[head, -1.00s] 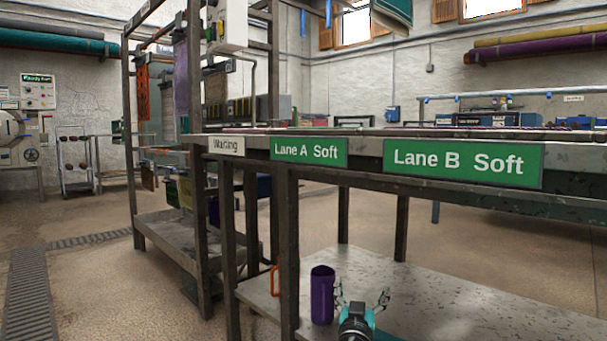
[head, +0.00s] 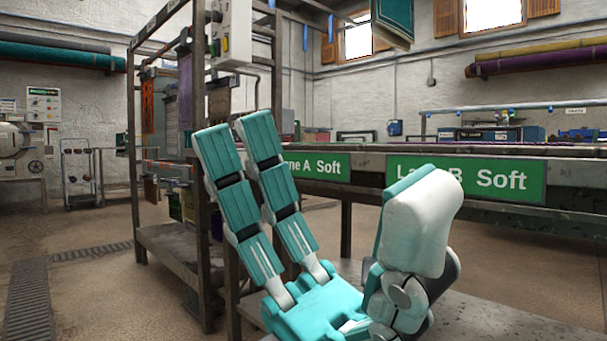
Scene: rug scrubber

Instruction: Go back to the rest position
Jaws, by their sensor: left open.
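My left gripper (head: 322,165) is large and close to the camera at lower centre. It is teal and white with its fingers pointing up: two segmented fingers on the left and a thicker one on the right. It is open, with a wide gap between the fingers and nothing seen in it. Its palm is near the bottom edge. It covers part of the bench front and the lower shelf. My right gripper is not in view.
The bench with green signs (head: 468,181) stands behind the gripper, and its lower shelf (head: 500,320) looks bare at right. A metal rack (head: 139,130) stands at left. Open floor (head: 100,300) lies at far left, with a drain grate (head: 30,300).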

